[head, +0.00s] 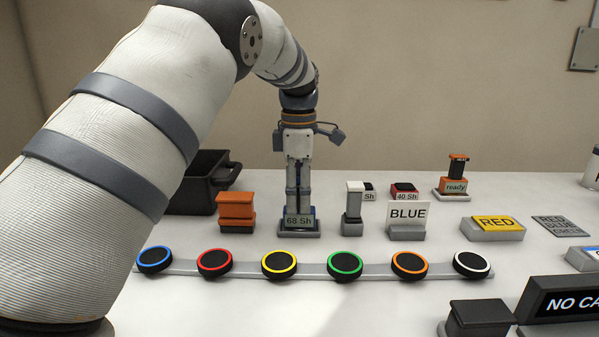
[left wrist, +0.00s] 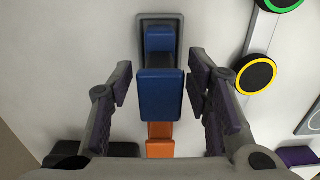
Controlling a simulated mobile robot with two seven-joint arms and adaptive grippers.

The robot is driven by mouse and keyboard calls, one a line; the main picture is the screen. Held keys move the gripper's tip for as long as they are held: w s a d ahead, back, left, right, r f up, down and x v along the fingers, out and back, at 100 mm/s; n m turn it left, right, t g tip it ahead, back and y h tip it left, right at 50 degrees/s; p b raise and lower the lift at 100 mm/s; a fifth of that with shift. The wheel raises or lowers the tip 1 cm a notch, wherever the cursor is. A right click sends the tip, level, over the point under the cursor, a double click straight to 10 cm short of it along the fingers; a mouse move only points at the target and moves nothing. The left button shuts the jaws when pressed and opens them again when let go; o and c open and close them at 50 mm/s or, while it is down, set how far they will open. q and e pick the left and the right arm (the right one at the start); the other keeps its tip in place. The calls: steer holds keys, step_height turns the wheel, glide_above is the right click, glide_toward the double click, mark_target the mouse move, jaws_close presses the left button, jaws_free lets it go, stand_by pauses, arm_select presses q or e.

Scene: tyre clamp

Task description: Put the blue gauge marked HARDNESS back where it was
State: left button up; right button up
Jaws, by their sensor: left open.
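The blue gauge (left wrist: 157,95) stands upright in the left wrist view, its foot on a grey base plate (left wrist: 143,38). I cannot read the word HARDNESS on it. In the head view a "68 Sh" display (head: 298,221) shows at its foot, and the gripper hides much of its upper part. My left gripper (left wrist: 160,84) points down with its fingers apart, one on each side of the gauge. A gap shows between each finger and the gauge. My right gripper is not in view.
An orange device (head: 236,210) stands close to the left, with a black bin (head: 207,183) behind it. A white-grey device (head: 353,208) and a BLUE sign (head: 408,215) stand to the right. A rail (head: 310,269) with several coloured-ring discs runs in front.

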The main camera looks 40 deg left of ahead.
arm_select(q)
step_height(320, 180, up, 9)
steer(key=shift+f+b, duration=0.2)
steer(key=shift+b, duration=0.1)
